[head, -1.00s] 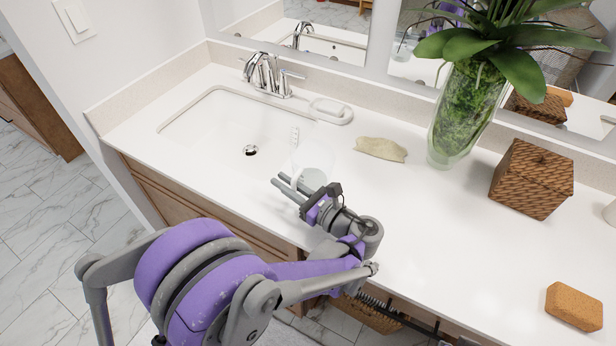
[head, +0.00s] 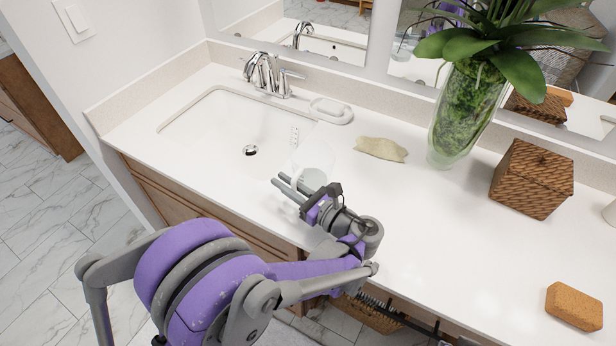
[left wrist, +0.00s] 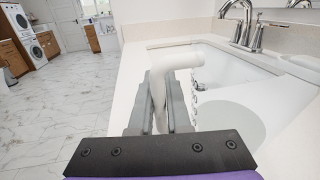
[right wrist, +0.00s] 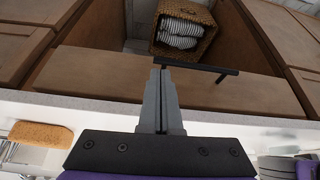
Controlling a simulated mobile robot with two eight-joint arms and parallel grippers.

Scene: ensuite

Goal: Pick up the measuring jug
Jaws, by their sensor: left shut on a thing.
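The measuring jug (head: 316,158) is clear, with measuring marks on its side and a white handle. It is at the countertop beside the sink's front right corner; I cannot tell whether its base touches the counter. My left gripper (head: 280,181) is at the handle side of the jug. In the left wrist view, the left gripper (left wrist: 160,85) is shut on the white handle (left wrist: 160,108), with the clear body (left wrist: 235,115) to the right of the fingers. My right gripper (right wrist: 160,80) shows only in the right wrist view, shut and empty, near the cabinet front.
The sink (head: 215,125) and chrome faucet (head: 265,73) are at the back left. A soap dish (head: 331,110), a pale sponge (head: 381,150), a glass vase with a plant (head: 462,115), a woven box (head: 531,180) and an orange-brown sponge (head: 574,306) stand on the counter. Its front middle is clear.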

